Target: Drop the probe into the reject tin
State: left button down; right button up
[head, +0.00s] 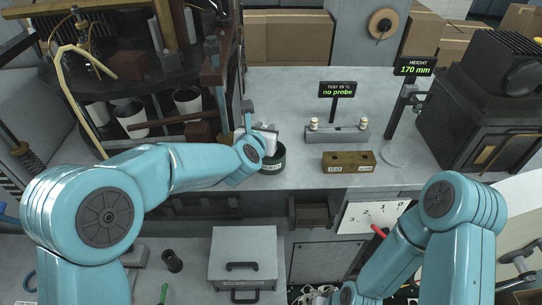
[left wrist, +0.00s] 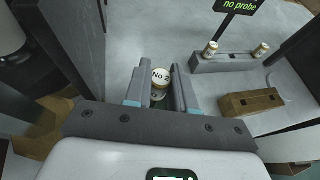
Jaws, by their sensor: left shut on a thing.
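My left gripper (head: 262,133) is over the back bench, at the far edge of a dark round tin (head: 274,162) with a pale label; the arm partly covers the tin. In the left wrist view the gripper (left wrist: 160,95) is shut on a probe (left wrist: 161,78) with a pale round cap marked "No 2". The probe's lower part is hidden. I cannot make out the tin in the left wrist view, nor whether the probe is over its opening. My right arm comes in at the lower right; its gripper does not clearly show.
A grey stand (head: 338,134) with two pale-capped pieces is to the right, below a "no probe" sign (head: 337,89). A brown block (head: 348,162) lies in front of it. A dark machine (head: 485,110) stands at the right. A round rack with white cups (head: 131,118) is at the left.

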pick_arm(q)
jog(key=shift+f+b, duration=0.3)
jog(key=shift+f, duration=0.3)
notch_tip(320, 180, down, 4)
jog(key=shift+w+a+r+b, duration=0.15)
jog(key=shift+r+b, duration=0.05)
jog(key=shift+b, duration=0.7)
jog(key=shift+s+f+b, duration=0.25)
jog(key=shift+f+b, duration=0.05)
jog(key=shift+f, duration=0.1)
jog(key=shift+w+f, duration=0.15)
jog(key=shift+w, duration=0.1)
jog(key=c, duration=0.9)
grip_release()
jog(key=shift+c, duration=0.2)
jog(key=shift+o, duration=0.4)
jog(key=shift+s, duration=0.15)
